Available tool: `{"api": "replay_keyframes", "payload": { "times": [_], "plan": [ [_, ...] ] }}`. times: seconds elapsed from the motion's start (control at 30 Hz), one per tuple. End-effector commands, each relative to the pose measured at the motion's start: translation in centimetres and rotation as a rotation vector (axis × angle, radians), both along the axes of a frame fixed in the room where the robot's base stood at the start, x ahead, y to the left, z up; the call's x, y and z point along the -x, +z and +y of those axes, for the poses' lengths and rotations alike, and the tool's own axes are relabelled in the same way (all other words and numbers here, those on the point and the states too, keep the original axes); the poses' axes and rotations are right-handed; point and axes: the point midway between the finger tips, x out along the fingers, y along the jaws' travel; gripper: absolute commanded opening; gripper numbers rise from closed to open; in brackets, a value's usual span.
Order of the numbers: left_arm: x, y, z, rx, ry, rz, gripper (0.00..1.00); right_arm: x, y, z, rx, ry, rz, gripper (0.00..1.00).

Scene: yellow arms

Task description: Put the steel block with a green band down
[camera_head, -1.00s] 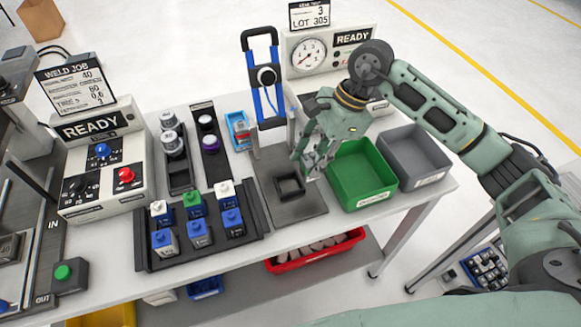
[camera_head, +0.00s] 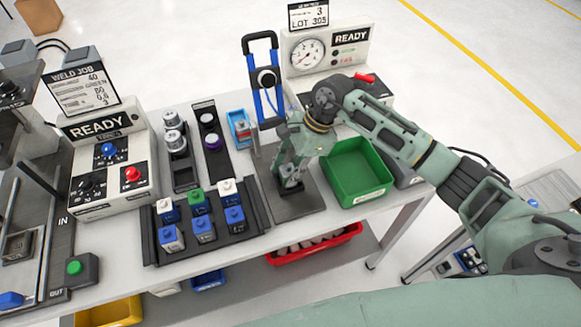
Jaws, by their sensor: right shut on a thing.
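My right gripper (camera_head: 290,184) points down over the dark square plate (camera_head: 300,208) on the bench. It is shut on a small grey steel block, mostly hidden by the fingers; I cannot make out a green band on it. The block is low at the square frame on the plate, which the gripper now covers. I cannot tell whether it touches the plate. My left gripper is not in view.
The green bin (camera_head: 358,172) stands close right of the gripper, with a grey bin partly behind my arm. A dark rack (camera_head: 254,217) with several colour-topped blocks is at left.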

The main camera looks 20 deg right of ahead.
Motion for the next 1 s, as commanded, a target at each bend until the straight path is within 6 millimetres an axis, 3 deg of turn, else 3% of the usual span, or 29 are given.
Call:
{"api": "replay_keyframes", "payload": {
  "times": [0.27, 0.3, 0.5, 0.8, 0.97, 1.0],
  "plan": [
    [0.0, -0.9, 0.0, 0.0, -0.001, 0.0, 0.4, -0.1, -0.6, 0.0, -0.002, 0.0, -0.002, 0.0],
    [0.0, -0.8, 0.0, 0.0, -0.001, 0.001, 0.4, 0.0, -0.6, 0.0, 0.0, 0.0, 0.0, 0.33],
    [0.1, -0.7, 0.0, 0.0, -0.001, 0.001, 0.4, 0.1, -0.6, 0.0, 0.001, 0.0, 0.002, 0.49],
    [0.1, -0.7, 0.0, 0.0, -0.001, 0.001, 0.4, 0.0, -0.5, -0.1, 0.001, -0.001, 0.001, 0.49],
    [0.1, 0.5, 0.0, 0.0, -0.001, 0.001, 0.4, 0.0, 0.5, 0.0, 0.001, -0.001, 0.002, 0.49],
    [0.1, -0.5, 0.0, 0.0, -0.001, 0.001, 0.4, -0.2, 0.6, -0.4, 0.001, -0.002, -0.004, 0.49]
  ]
}}
